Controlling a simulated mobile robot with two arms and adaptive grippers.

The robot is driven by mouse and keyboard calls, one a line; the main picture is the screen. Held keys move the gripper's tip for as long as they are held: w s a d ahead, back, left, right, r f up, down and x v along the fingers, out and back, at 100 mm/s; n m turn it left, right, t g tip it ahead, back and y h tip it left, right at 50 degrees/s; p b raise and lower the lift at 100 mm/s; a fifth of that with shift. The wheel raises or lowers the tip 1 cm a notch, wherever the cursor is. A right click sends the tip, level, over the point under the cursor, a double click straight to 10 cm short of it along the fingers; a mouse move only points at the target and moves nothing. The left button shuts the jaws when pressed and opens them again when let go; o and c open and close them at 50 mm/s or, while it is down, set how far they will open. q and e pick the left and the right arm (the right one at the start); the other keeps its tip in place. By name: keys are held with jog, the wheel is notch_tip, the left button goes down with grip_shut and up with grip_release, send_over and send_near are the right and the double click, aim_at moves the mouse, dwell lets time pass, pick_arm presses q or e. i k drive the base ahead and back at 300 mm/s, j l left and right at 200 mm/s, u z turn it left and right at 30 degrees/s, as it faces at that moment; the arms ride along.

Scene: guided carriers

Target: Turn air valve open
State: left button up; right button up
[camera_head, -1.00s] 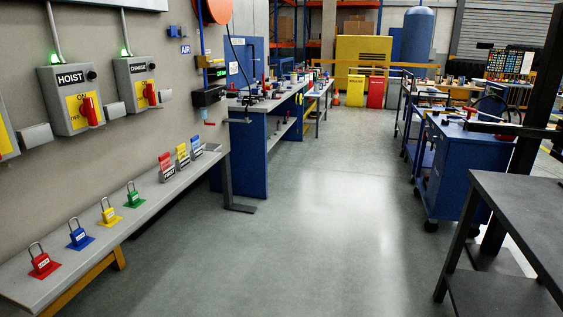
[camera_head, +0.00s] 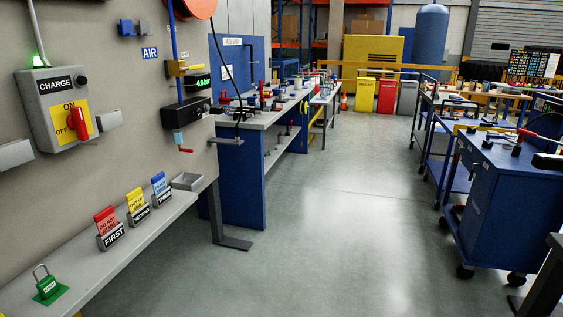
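The air valve (camera_head: 178,68) is a yellow fitting on a vertical blue pipe (camera_head: 174,38), on the wall panel at upper left, right of the blue AIR label (camera_head: 149,53). Its yellow part appears to stick out sideways to the right, across the pipe; the exact handle angle is too small to tell. A display (camera_head: 202,83) with green digits sits beside it. A black unit (camera_head: 188,110) is below, with a small red lever (camera_head: 186,150) under it. Neither of my grippers is in view.
A CHARGE switch box (camera_head: 58,105) hangs at left. Below runs a grey shelf (camera_head: 112,258) with a green padlock (camera_head: 46,282) and tags in holders (camera_head: 110,232). A blue workbench (camera_head: 240,170) stands beyond. A blue cart (camera_head: 510,200) is at right. The middle floor is clear.

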aim_at(191, 68)
jog(key=i, duration=1.7)
jog(key=i+u, duration=0.1)
jog(key=i, duration=0.4)
jog(key=i+l+u, duration=0.15)
jog(key=i, duration=0.3)
jog(key=i+l+u, duration=0.1)
jog(key=i, duration=0.4)
